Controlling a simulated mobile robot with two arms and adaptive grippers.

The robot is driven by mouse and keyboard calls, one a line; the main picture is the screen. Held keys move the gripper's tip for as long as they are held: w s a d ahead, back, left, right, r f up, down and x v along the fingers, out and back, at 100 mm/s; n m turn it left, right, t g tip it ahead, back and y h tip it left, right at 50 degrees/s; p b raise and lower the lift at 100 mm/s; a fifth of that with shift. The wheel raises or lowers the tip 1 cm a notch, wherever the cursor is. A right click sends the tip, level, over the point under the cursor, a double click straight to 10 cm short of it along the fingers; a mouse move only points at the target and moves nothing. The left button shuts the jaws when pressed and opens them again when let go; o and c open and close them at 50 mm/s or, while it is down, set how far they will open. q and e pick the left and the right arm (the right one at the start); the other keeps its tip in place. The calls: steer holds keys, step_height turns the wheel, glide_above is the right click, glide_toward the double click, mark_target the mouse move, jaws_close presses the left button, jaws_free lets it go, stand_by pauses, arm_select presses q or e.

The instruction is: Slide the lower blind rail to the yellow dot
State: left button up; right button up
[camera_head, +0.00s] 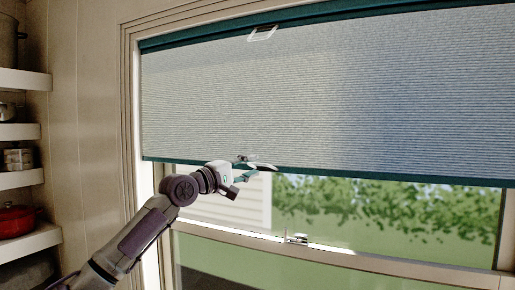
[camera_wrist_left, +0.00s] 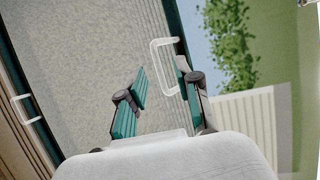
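The lower blind rail (camera_head: 400,178) is a dark green bar along the bottom of the lowered grey blind (camera_head: 300,90), across the window. Its pale loop handle (camera_head: 262,167) is by my left gripper (camera_head: 256,170). In the left wrist view, the handle (camera_wrist_left: 154,66) lies just ahead of and between the fingertips of my left gripper (camera_wrist_left: 162,76), nearer the right finger. The fingers are apart. I cannot tell whether they touch the handle or rail. I see no yellow dot. My right gripper is out of view.
The green top rail (camera_head: 340,13) carries another pale handle (camera_head: 262,33). The window frame (camera_head: 130,110) stands left of the blind. A sash latch (camera_head: 297,239) sits on the crossbar below. Shelves (camera_head: 20,180) with a red pot (camera_head: 17,221) are at far left.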

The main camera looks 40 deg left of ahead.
mark_target(258, 164)
arm_select(q)
steer(key=w, duration=0.1)
steer(key=w+p, duration=0.1)
steer(key=w, duration=0.1)
steer(key=shift+d+r, duration=0.2)
jaws_close()
